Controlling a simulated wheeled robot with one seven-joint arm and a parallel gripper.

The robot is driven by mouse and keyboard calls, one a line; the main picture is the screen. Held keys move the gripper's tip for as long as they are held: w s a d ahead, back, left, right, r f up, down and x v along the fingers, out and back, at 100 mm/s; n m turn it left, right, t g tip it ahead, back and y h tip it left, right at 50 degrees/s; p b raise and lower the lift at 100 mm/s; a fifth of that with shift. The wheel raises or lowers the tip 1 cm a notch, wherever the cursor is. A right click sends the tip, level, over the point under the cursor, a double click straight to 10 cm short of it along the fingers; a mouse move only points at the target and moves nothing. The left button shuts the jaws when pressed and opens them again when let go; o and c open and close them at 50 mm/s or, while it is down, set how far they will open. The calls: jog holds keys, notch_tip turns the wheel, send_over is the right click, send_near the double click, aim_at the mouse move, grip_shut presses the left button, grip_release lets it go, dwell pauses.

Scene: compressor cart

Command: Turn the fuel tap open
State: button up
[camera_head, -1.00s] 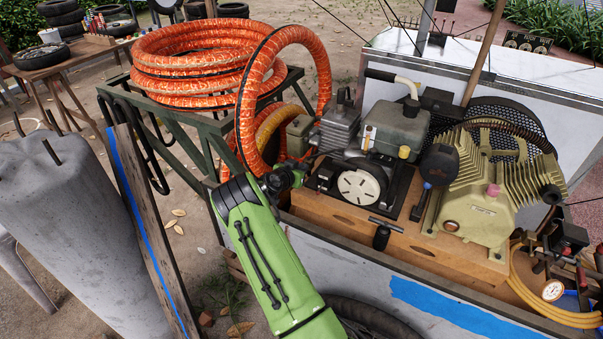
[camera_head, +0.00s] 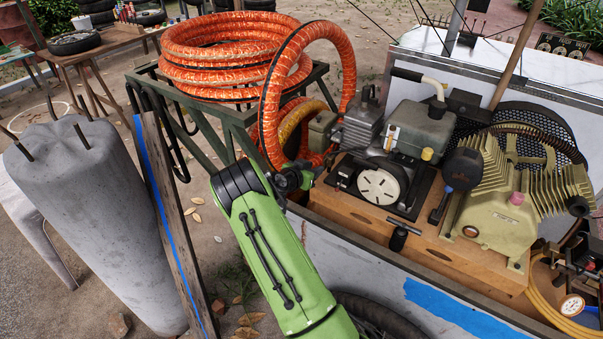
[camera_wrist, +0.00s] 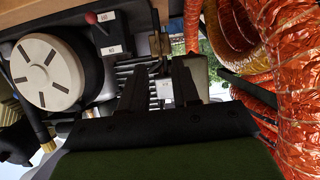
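The engine, with a white round slotted disc on its front (camera_head: 381,187), sits on the wooden base of the cart. The disc also shows at the left of the wrist view (camera_wrist: 47,72). I cannot tell whether this lever is the fuel tap. My gripper (camera_head: 306,177) is at the engine's left side, near the orange hose, its fingertips hard to make out.
The orange hose coil (camera_head: 235,60) rests on a green metal frame (camera_head: 240,115), and its loop hangs close to my gripper. A T-handled tool (camera_head: 399,236) is at the cart's front. A yellow-green compressor (camera_head: 505,220) stands right. A grey concrete block (camera_head: 90,215) is left.

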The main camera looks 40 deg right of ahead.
jog(key=v, duration=0.9)
jog(key=shift+a, duration=0.25)
jog(key=shift+s, duration=0.1)
